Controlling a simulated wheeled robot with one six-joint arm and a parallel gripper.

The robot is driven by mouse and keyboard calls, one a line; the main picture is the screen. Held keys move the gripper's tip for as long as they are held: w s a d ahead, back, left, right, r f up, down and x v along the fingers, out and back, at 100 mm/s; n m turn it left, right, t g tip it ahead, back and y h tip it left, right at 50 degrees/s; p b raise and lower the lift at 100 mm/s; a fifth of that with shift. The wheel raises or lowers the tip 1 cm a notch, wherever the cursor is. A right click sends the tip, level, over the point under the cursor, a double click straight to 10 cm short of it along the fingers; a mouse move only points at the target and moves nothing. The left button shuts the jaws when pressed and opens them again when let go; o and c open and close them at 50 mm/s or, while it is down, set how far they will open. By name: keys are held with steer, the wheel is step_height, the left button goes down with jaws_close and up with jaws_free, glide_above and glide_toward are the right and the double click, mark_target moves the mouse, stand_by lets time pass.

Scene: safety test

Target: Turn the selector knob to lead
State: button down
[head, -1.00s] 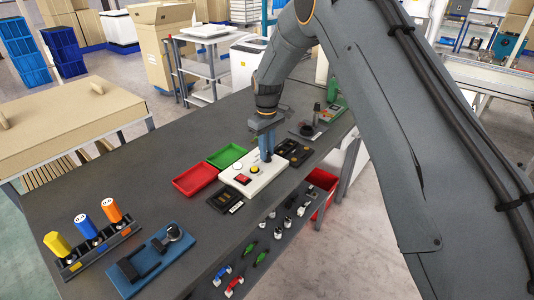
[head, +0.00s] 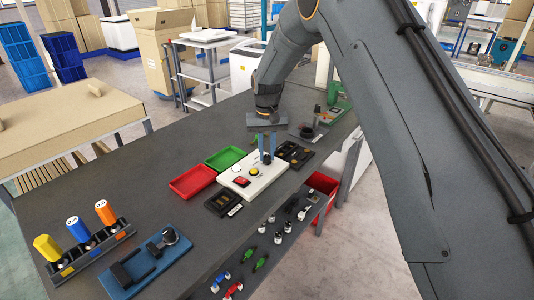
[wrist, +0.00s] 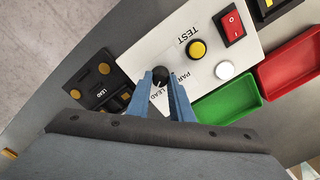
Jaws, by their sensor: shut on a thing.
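The white panel (head: 268,183) lies on the dark bench. It also shows in the wrist view (wrist: 205,62), with a red rocker switch (wrist: 232,24), a yellow button (wrist: 197,49) marked TEST and a white button (wrist: 225,70). The black selector knob (wrist: 160,76) sits at the panel's edge by the printed words PAR and LEAD. A pale mark on the knob faces the lettering, roughly toward LEAD. My gripper (wrist: 161,84) is shut on the knob, one blue finger on each side. In the head view my gripper (head: 266,160) points down at the panel and largely hides the knob.
A green tray (head: 225,157) and a red tray (head: 193,182) lie left of the panel. A black holder (wrist: 100,84) labelled LEAD is close beside it. A black block (head: 223,202) lies in front. A blue fixture (head: 148,262) and coloured bottles stand at the near left.

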mark_target(267, 156)
stand_by(0.5)
steer(key=c, duration=1.6)
jaws_free()
steer(key=shift+r+b, duration=1.05)
steer(key=shift+r, duration=2.9)
